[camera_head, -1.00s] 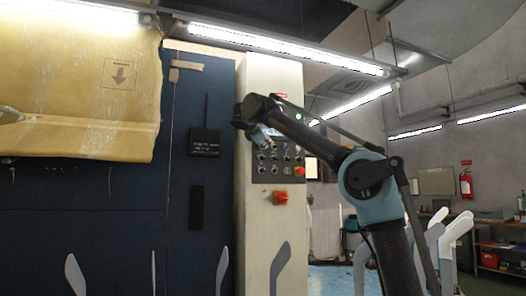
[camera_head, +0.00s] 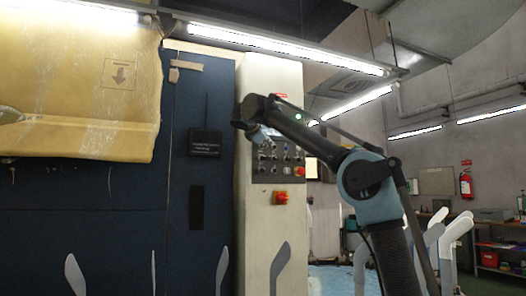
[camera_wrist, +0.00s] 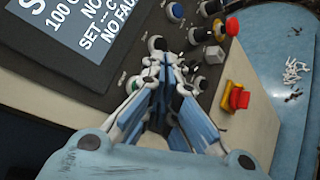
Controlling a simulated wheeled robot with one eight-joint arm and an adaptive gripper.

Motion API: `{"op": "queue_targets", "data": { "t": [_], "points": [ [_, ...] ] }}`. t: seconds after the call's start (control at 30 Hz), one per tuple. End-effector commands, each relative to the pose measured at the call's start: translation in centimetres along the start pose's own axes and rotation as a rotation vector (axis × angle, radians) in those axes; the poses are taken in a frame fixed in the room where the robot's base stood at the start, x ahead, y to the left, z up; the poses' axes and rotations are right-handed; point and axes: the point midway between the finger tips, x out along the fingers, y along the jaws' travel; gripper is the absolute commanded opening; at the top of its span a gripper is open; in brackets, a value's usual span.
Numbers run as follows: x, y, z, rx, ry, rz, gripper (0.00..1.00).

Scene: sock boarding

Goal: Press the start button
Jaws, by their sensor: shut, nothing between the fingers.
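A grey control panel (camera_head: 278,160) with several round buttons and knobs sits on a pale cabinet. I cannot read which is the start button. My gripper (camera_wrist: 168,64) is shut and empty, its blue fingertips together in front of the panel. Contact cannot be told. In the head view my gripper (camera_head: 258,134) is at the panel's upper left, its tips hard to make out.
A red mushroom button (camera_wrist: 232,27) and a red-and-yellow switch (camera_wrist: 238,98) are right of my gripper. Pale sock forms (camera_head: 282,268) stand below the cabinet panel. A yellow cover (camera_head: 75,90) hangs at left.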

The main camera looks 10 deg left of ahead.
Motion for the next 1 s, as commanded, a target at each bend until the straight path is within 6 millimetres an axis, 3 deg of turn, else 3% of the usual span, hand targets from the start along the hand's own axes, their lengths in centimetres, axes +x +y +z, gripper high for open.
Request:
{"op": "queue_targets", "data": {
  "t": [1.0],
  "points": [
    [0.41,0.49,-0.38,0.0,0.0,0.0,0.0]
  ]
}}
